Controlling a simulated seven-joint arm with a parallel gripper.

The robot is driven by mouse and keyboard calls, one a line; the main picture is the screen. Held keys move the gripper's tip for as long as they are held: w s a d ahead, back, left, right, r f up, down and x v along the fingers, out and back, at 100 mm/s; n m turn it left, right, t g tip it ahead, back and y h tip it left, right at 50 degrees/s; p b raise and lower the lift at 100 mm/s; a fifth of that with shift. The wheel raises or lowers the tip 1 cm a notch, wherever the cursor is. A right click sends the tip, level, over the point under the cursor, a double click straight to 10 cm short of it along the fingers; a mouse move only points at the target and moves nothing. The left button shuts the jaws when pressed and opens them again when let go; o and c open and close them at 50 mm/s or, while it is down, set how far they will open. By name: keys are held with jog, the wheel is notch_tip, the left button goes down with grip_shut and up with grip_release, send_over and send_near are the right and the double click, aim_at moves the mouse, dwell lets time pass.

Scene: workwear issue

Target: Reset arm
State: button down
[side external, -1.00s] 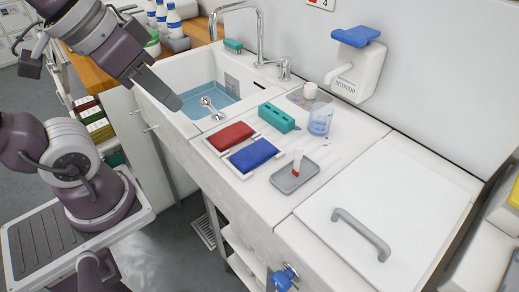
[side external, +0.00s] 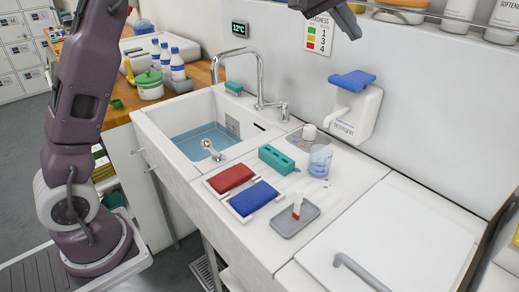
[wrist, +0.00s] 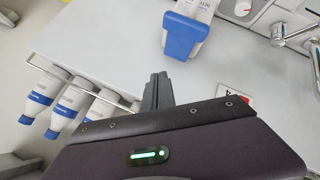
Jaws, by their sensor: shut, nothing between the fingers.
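My gripper (side external: 350,24) is high at the top edge of the side external view, in front of the wall and above the detergent dispenser. Only its dark end shows there. In the wrist view its fingers (wrist: 158,88) are together, with nothing held between them. Below it on the counter lie a red folded cloth (side external: 231,178) and a blue folded cloth (side external: 253,198), on a white rack. A teal block (side external: 277,159) and a clear cup with bluish liquid (side external: 319,160) stand behind them. A grey tray (side external: 283,227) holds a small red-and-white item.
The detergent dispenser (side external: 352,112) with its blue lever sticks out from the wall. A curved tap (side external: 260,75) rises over the water-filled sink (side external: 183,118). Bottles (side external: 178,66) stand on the wooden top at left. A wall shelf carries containers (side external: 460,14) at upper right.

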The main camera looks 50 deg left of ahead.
aim_at(348, 79)
notch_tip(348, 79, down, 8)
jog(key=shift+s+r, duration=0.1)
dwell(2.0)
jog(key=shift+f, duration=1.15)
dwell(0.5)
jog(key=shift+r, duration=1.1)
notch_tip(348, 79, up, 6)
jog(key=shift+r, duration=0.1)
